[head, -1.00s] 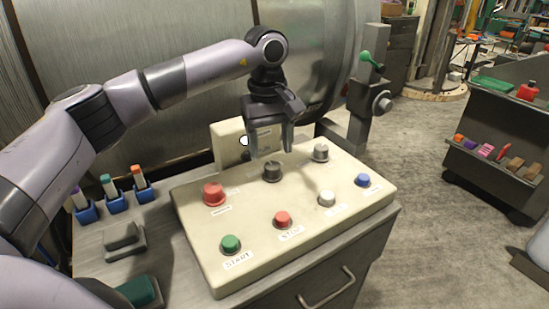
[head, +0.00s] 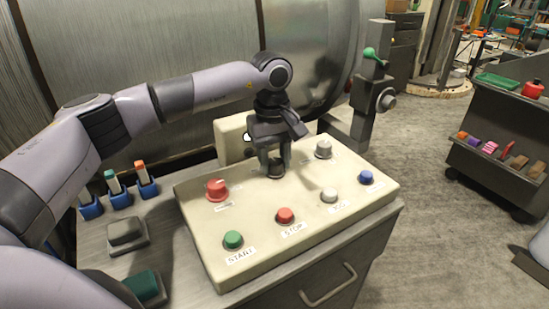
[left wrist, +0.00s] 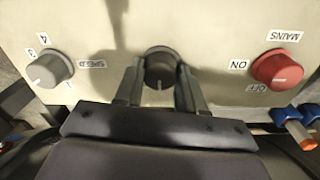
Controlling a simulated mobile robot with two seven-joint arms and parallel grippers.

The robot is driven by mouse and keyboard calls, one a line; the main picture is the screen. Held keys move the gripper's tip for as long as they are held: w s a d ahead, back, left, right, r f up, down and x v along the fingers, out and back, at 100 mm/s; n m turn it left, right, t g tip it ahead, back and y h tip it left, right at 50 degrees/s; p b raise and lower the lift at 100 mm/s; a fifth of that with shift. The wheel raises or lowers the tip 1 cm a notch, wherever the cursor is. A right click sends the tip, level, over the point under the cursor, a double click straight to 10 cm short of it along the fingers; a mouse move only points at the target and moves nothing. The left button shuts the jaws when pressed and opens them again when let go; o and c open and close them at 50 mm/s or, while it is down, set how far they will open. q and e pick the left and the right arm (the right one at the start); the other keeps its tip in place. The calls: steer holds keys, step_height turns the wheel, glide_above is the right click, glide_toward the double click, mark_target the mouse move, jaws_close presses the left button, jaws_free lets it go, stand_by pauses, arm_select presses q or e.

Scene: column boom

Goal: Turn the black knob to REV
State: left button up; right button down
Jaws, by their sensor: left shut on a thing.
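The black knob (head: 276,172) stands at the back middle of the cream control panel (head: 205,250). My left gripper (head: 275,162) reaches down over it from above, one finger on each side, shut on the knob. In the left wrist view the dark round knob (left wrist: 160,62) shows between the two fingers (left wrist: 159,86). A short pale mark on its face points toward the gripper body, at the bottom of that picture. The knob's own labels, REV included, are not readable; the gripper covers part of that area. My right gripper is not in view.
A red MAINS knob (head: 216,189) and a grey SPEED knob (head: 323,148) flank the black knob. Green START (head: 233,239), red STOP (head: 285,215), white (head: 329,195) and blue (head: 366,177) buttons sit in front. A cream box (head: 232,135) stands behind.

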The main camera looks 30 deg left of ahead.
mark_target(274, 162)
arm_select(q)
steer(key=n, duration=0.4)
steer(key=shift+n, duration=0.3)
steer(key=shift+r+n, duration=0.1)
steer(key=shift+n, duration=2.1)
steer(key=o, duration=1.1)
steer(key=shift+s, duration=0.1)
steer(key=shift+c, duration=0.2)
step_height(274, 162, up, 7)
steer(key=shift+s+r, duration=0.1)
